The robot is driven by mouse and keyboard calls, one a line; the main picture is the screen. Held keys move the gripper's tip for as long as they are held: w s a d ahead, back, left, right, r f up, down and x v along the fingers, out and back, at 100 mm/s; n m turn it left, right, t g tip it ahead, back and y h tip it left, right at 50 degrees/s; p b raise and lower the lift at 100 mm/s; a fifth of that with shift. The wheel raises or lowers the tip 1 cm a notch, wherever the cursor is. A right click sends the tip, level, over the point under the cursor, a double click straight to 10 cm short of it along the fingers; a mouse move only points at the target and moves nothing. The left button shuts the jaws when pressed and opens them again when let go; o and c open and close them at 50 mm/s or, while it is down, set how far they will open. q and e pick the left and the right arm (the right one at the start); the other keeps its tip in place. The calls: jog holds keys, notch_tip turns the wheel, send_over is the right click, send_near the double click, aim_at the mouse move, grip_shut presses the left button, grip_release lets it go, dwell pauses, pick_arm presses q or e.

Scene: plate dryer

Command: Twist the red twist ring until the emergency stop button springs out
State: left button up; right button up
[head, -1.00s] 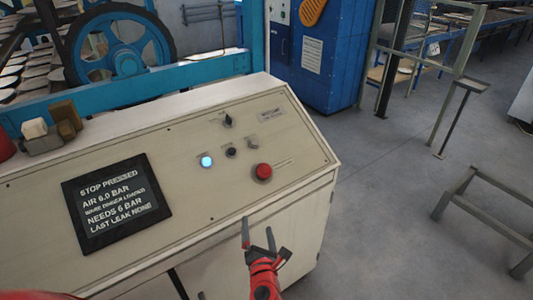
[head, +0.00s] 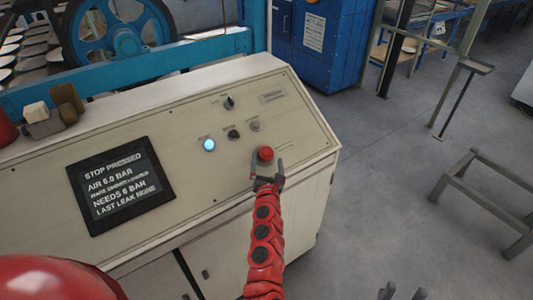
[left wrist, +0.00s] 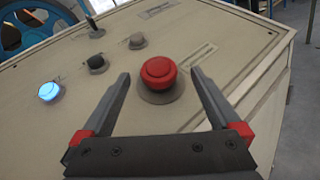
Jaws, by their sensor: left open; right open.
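The red emergency stop button (head: 265,153) sits on the sloping beige console panel, low and to the right. In the left wrist view the red button (left wrist: 159,73) has a round cap with a red ring around it, on a grey round base (left wrist: 161,91). My left gripper (head: 267,168) is open, its fingers pointing at the button. In the left wrist view the fingertips (left wrist: 160,75) lie one on each side of the button, apart from it. My right gripper (head: 402,290) is open and empty at the bottom edge, over the floor.
A lit blue-white button (head: 209,145), a black button (head: 233,134), a grey button (head: 255,125) and a black selector (head: 229,102) sit close by. The display (head: 119,185) reads "STOP PRESSED". A blue wheel (head: 118,32) stands behind.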

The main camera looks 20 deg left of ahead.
aim_at(266, 155)
pick_arm(q)
jog(key=shift+x, duration=2.2)
jog(key=shift+a, duration=0.15)
